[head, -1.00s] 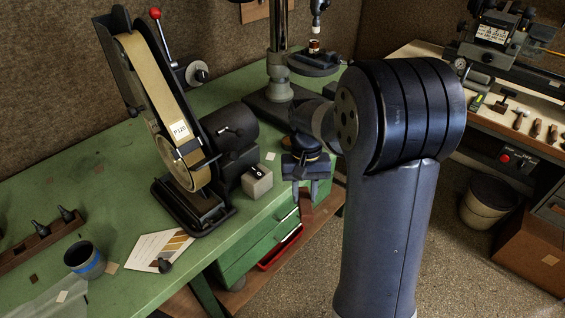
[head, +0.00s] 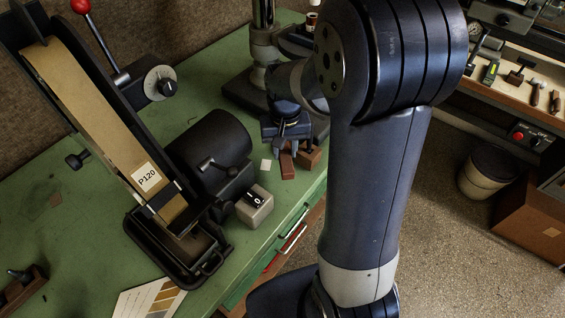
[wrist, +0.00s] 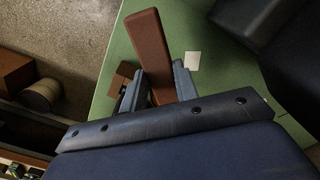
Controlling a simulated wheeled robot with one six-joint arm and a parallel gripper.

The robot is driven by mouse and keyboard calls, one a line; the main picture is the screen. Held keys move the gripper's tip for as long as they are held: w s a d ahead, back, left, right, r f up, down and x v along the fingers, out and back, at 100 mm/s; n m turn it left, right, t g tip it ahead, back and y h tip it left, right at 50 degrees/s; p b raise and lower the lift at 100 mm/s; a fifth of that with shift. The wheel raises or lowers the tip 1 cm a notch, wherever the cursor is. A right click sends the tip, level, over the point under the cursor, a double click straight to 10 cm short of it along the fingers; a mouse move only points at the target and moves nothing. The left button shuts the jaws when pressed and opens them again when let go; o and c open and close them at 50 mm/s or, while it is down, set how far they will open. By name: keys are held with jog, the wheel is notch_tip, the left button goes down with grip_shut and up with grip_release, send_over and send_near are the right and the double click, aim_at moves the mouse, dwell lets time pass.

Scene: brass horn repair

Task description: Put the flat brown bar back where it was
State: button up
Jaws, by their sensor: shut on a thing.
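The flat brown bar (wrist: 147,40) is between the two fingers of my gripper (wrist: 158,72) in the wrist view, its long end sticking out past the fingertips. In the head view the bar (head: 287,165) shows below my gripper (head: 287,140), which points down over the green bench near its front edge. My gripper is shut on the bar. A small brown block (head: 309,157) is just right of the bar and also shows beside the left finger in the wrist view (wrist: 122,79). I cannot tell whether the bar touches the bench.
A belt sander (head: 95,110) with a grey switch box (head: 255,208) stands left of my gripper. A dark drill-press base (head: 245,92) is behind it. A pale square (head: 266,165) lies on the green bench (head: 85,220). A bin (head: 487,180) and brown box (head: 540,225) stand right.

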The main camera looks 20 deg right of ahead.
aim_at(285, 153)
jog(key=shift+f, duration=3.45)
jog(key=shift+f, duration=0.2)
jog(key=o, duration=1)
jog(key=shift+c, duration=0.2)
jog(key=shift+r, duration=0.15)
notch_tip(285, 153, up, 12)
jog(key=shift+r, duration=0.1)
